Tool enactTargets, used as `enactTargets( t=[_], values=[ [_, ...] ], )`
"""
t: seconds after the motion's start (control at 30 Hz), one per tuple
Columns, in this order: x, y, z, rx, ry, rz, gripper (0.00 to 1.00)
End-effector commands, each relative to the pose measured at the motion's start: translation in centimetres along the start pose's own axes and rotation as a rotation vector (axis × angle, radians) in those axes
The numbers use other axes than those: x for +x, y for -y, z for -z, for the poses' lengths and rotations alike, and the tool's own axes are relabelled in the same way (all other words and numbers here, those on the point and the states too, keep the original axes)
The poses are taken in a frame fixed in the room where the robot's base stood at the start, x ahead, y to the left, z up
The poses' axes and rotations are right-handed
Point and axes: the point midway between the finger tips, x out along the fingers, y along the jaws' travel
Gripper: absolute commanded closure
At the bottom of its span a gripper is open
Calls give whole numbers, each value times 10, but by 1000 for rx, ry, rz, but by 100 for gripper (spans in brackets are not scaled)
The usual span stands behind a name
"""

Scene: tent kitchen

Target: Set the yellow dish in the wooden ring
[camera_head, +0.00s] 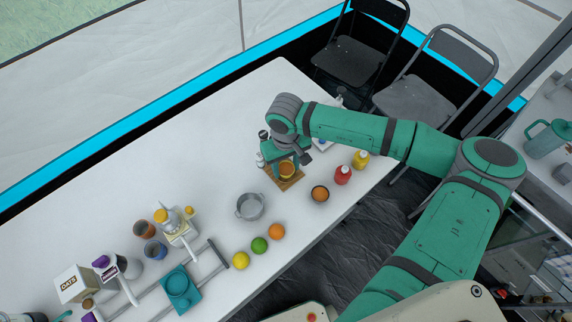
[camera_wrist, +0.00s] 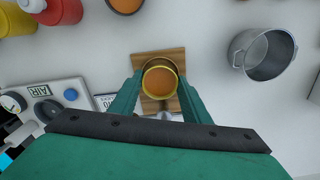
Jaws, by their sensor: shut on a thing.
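The yellow dish (camera_wrist: 160,69) is round with a brownish inside. It sits between the two fingers of my gripper (camera_wrist: 158,88) in the wrist view, and the gripper is shut on it. In the head view the dish (camera_head: 287,174) shows under my gripper (camera_head: 286,166). A square wooden piece (camera_wrist: 141,62) lies on the table directly beneath the dish; it also shows in the head view (camera_head: 283,184). The dish covers its middle, so I cannot see a ring opening or tell whether the dish touches the wood.
A grey metal pot (camera_head: 250,207) and an orange-filled bowl (camera_head: 320,194) stand nearby. Red (camera_head: 342,175) and yellow (camera_head: 361,160) bottles are to the right. A gauge box (camera_wrist: 42,105) is left in the wrist view. Fruit lies along the table's front edge. The table's upper left is clear.

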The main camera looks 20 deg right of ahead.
Motion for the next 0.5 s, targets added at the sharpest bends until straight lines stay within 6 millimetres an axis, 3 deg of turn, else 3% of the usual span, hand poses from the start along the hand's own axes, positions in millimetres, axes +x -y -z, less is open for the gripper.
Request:
enactTargets(
  t=[0.3, 0.33, 0.5],
  values=[
    [5, 0, 0, 0, 0, 0, 70],
    [5, 0, 0, 0, 0, 0, 52],
    [5, 0, 0, 0, 0, 0, 49]
  ],
)
